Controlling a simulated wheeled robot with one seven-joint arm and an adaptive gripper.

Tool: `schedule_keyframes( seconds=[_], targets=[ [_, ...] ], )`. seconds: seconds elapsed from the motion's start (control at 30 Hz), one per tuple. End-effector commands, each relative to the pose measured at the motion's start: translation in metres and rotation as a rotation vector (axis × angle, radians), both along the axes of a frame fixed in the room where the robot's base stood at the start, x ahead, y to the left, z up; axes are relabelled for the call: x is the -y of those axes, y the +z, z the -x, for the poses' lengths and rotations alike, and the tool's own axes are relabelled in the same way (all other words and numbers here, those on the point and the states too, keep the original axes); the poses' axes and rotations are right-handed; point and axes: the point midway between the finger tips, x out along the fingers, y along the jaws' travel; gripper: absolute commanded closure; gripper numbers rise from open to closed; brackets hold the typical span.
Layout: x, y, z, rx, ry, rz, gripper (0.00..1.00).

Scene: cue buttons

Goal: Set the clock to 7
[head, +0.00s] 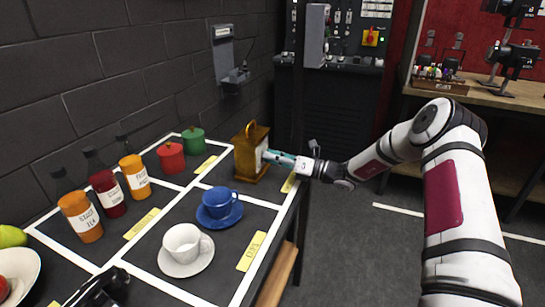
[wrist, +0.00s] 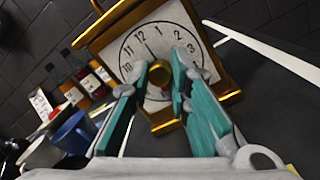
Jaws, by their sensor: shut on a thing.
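The clock (head: 242,160) is a brass-coloured case with a top handle, standing at the far right of the dark table. In the wrist view its white dial (wrist: 131,62) fills the upper middle, tilted in the picture. A thin dark hand (wrist: 149,48) points close to the 12. My gripper (head: 265,155) is at the dial. Its teal fingers also show in the wrist view (wrist: 160,78), shut on a brass-coloured knob (wrist: 159,76) in front of the dial's middle. The fingers hide the lower part of the dial, including the 7.
A blue cup (head: 219,197) and a white cup (head: 183,240) stand on saucers nearer me. Bottles (head: 107,188) and jars, one green (head: 193,140), line the wall side. A grey wall phone (head: 228,62) hangs behind. The floor right of the table is clear.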

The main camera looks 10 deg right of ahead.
Motion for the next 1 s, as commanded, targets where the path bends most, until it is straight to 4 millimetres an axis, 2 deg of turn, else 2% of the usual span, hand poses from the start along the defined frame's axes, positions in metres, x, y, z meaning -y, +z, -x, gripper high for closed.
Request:
schedule_keyframes(
  seconds=[0.3,0.73,0.77,0.83,0.87,1.0],
  targets=[
    [0.0012,-0.0018,0.0005,-0.071,-0.002,-0.049,1.00],
    [0.0013,-0.0022,0.0004,-0.079,-0.002,-0.052,1.00],
    [0.0013,-0.0022,0.0004,-0.079,-0.002,-0.052,0.80],
    [0.0013,-0.0020,0.0004,-0.078,-0.003,-0.053,0.64],
    [0.0011,-0.0018,0.0005,-0.077,-0.002,-0.053,0.61],
    [0.0007,-0.0012,0.0003,-0.077,-0.001,-0.053,0.61]
  ],
)
